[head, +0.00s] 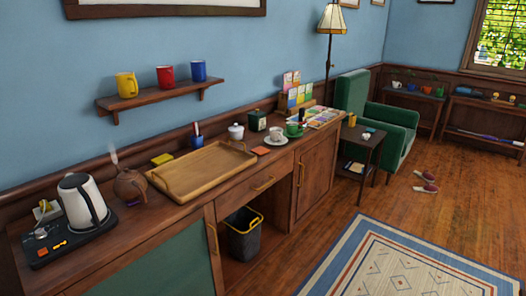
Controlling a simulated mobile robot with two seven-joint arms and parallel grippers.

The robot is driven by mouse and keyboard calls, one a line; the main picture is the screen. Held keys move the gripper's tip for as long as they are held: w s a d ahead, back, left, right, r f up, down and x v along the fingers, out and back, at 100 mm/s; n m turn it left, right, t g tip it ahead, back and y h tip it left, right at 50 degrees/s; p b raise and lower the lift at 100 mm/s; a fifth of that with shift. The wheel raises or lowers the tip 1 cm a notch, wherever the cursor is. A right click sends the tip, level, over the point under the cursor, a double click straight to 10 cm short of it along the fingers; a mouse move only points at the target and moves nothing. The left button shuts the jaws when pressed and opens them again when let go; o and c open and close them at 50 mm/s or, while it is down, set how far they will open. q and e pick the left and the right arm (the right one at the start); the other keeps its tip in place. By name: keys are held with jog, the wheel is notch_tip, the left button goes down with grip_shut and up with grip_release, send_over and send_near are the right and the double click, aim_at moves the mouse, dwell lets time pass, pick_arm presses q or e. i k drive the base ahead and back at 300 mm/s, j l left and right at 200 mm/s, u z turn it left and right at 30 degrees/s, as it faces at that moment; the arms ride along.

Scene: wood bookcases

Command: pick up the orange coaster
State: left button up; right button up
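A small flat orange coaster (261,151) lies on the wooden sideboard top (130,238). It is just right of the wooden tray (203,170) and left of a white cup on a saucer (277,138). Nothing covers it in the head view. Neither of my grippers shows in this view.
A kettle (82,201) on a black base and a brown teapot (130,186) stand at the left of the sideboard. A green mug (293,130) and a card rack (297,97) stand right of the coaster. A shelf (160,97) holds three mugs above. Open floor (300,240) lies in front.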

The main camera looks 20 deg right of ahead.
aim_at(261, 150)
jog(key=i+l, duration=0.15)
jog(key=l, duration=0.2)
jog(key=i+l, duration=0.15)
jog(key=l, duration=0.25)
jog(key=i+l, duration=0.15)
jog(key=l, duration=0.2)
jog(key=i+l, duration=0.15)
jog(key=l, duration=0.25)
jog(key=i+l, duration=0.15)
jog(key=l, duration=0.2)
jog(key=i+l, duration=0.15)
jog(key=l, duration=0.2)
jog(key=i+l, duration=0.15)
jog(key=l, duration=0.25)
jog(key=i+l, duration=0.15)
jog(key=l, duration=0.2)
